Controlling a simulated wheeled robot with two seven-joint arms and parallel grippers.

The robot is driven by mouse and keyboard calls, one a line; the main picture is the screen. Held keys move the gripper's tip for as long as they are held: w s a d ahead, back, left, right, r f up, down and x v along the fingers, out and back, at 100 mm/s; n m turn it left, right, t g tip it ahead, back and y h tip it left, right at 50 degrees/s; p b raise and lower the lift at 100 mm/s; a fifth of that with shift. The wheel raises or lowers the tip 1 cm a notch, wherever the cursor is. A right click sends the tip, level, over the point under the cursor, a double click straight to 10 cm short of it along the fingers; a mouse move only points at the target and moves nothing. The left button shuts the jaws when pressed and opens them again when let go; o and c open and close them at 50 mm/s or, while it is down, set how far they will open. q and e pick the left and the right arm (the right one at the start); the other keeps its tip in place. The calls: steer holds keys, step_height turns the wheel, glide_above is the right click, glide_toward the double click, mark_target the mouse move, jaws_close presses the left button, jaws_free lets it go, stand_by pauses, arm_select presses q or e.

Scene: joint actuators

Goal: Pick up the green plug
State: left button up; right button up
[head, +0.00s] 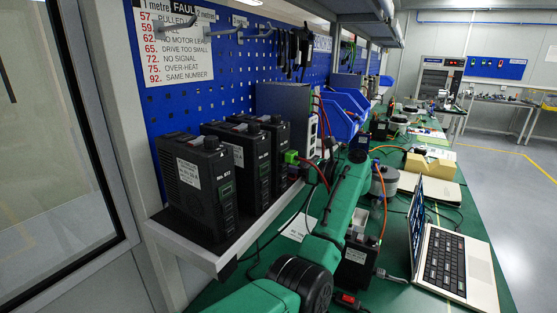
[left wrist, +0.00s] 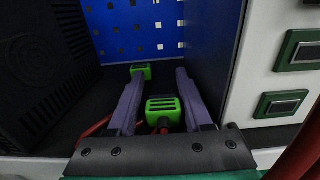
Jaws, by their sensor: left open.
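A bright green plug (left wrist: 163,110) with dark slots and a red cable below it sits between the two fingers of my left gripper (left wrist: 160,75) in the left wrist view. The fingers are open, one on each side of it, with gaps showing. A second green plug (left wrist: 141,70) is farther back, by the left fingertip. In the head view one green plug (head: 291,157) shows beside the black drives on the shelf. My green left arm crosses the middle of the head view; its fingers cannot be made out there. My right gripper is not in view.
Black drive units (head: 196,185) stand on the shelf (head: 215,258) to the left, with a grey unit (head: 286,105) behind. A blue bin (head: 342,122) and red cables are close to the arm. An open laptop (head: 447,262) lies on the green bench to the right.

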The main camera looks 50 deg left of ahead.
arm_select(q)
steer(key=shift+w+d, duration=0.25)
steer(key=shift+d, duration=0.05)
steer(key=shift+c, duration=0.9)
steer(key=shift+w+d+r, duration=0.1)
steer(key=shift+w+d, duration=0.15)
steer(key=shift+d, duration=0.3)
steer(key=c, duration=0.5)
steer(key=shift+d, duration=0.2)
jaws_close()
steer(key=shift+a, duration=0.1)
steer(key=shift+s+a, duration=0.2)
steer(key=shift+a, duration=0.15)
step_height(320, 180, up, 7)
steer(key=shift+w+d+r+b, duration=0.1)
steer(key=shift+d+r+b, duration=0.1)
steer(key=shift+b, duration=0.45)
step_height(320, 180, up, 6)
steer(key=shift+a+r+p, duration=0.1)
steer(key=shift+p, duration=0.3)
step_height(320, 180, up, 6)
steer(key=p, duration=0.3)
steer(key=shift+r, duration=0.25)
step_height(320, 180, up, 8)
steer(key=p, duration=0.7)
steer(key=shift+p, duration=0.35)
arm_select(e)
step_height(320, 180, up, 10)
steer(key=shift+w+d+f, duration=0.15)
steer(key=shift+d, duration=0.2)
